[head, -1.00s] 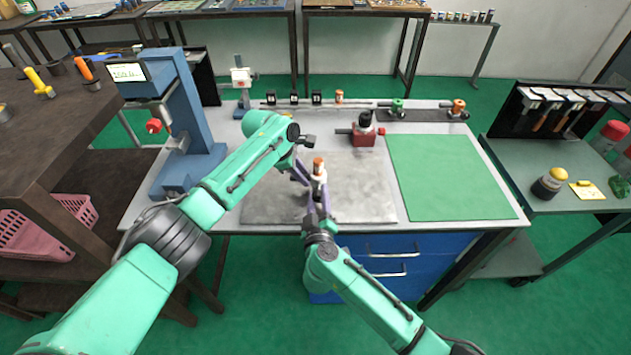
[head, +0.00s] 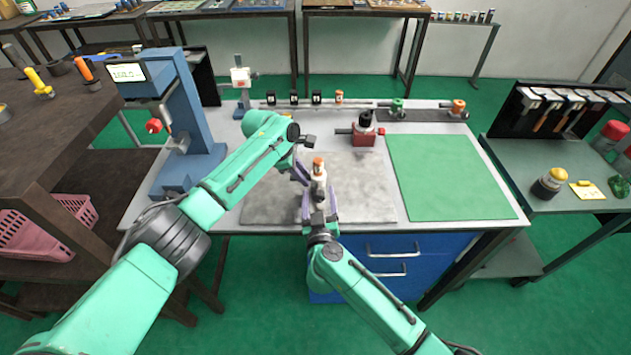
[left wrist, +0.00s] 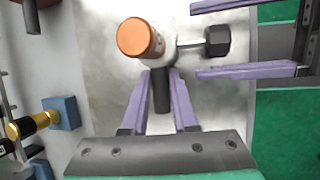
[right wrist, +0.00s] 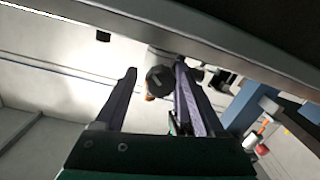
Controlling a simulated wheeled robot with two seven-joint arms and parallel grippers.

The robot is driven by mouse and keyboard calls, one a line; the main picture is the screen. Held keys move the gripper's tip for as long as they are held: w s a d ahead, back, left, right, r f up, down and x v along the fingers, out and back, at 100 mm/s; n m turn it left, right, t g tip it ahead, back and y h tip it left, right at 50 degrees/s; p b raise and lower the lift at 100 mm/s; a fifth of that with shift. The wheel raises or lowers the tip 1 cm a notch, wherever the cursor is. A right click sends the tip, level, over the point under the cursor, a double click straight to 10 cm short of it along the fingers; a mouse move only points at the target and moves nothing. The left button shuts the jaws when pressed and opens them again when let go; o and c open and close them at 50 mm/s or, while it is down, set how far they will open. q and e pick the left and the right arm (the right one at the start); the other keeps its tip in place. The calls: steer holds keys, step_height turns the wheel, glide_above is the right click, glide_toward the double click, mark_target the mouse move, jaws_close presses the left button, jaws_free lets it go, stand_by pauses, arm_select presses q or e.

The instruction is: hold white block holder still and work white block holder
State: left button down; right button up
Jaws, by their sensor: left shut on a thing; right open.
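The white block holder (head: 318,180) stands upright on the grey plate, with an orange cap on top. In the left wrist view its white body (left wrist: 165,52) carries a dark handle (left wrist: 163,92) and a black knob (left wrist: 217,41) on a side stem. My left gripper (left wrist: 162,75) is shut on the dark handle. My right gripper (head: 319,194) is open on the near side, its fingers on either side of the knob with gaps. The right wrist view shows the dark round knob end (right wrist: 159,80) between its fingers. The left fingertips are partly hidden in the head view.
The grey plate (head: 365,200) is mostly bare around the holder. A green mat (head: 450,175) lies clear to the right. A red block with a black top (head: 364,133) stands behind. A blue press-like stand (head: 185,130) with a display is at left.

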steer(key=m, duration=0.5)
steer(key=shift+m, duration=0.4)
steer(key=m, duration=0.6)
steer(key=shift+d+f+m+t+y, duration=0.1)
steer(key=shift+m+t+y, duration=0.2)
steer(key=s+d, duration=0.1)
steer(key=s, duration=1.1)
steer(key=s+d+f+n+g+y, duration=0.1)
steer(key=s+d+f+n+g, duration=0.1)
steer(key=f, duration=1)
steer(key=s+d+f+n+g+y, duration=0.1)
steer(key=s+d+f+n+g, duration=0.1)
steer(key=d+f+n+g, duration=0.2)
steer(key=d+f+n, duration=0.3)
steer(key=d+f, duration=0.1)
steer(key=f, duration=0.4)
steer(key=shift+f+n+y, duration=0.2)
steer(key=shift+n+y, duration=0.1)
steer(key=shift+a+r, duration=0.1)
